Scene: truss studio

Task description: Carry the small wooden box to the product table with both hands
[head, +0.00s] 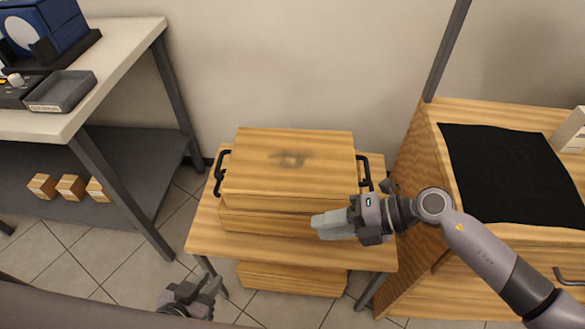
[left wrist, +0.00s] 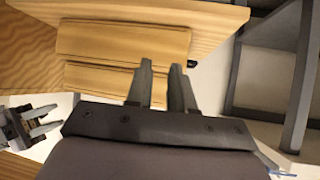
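A wooden box (head: 285,180) with a dark mark on its lid and a black handle on each side sits on a low wooden table (head: 300,249). Under its upper part a second wooden layer (head: 265,219) shows; I cannot tell whether it is a separate box. My right gripper (head: 318,225) is in front of the box's right half, its fingers apart in the left wrist view (left wrist: 50,122). My left gripper (head: 213,291) is low at the front left, apart from the box. In the left wrist view its two fingers (left wrist: 161,66) are apart with nothing between them. Neither grips a handle.
A wooden cabinet with a black cloth (head: 515,175) stands right. A white-topped table (head: 120,45) stands left, with a blue case (head: 45,25), a grey tray (head: 60,92) and small cartons (head: 70,187) on its lower shelf. Another wooden box (head: 290,278) is under the low table.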

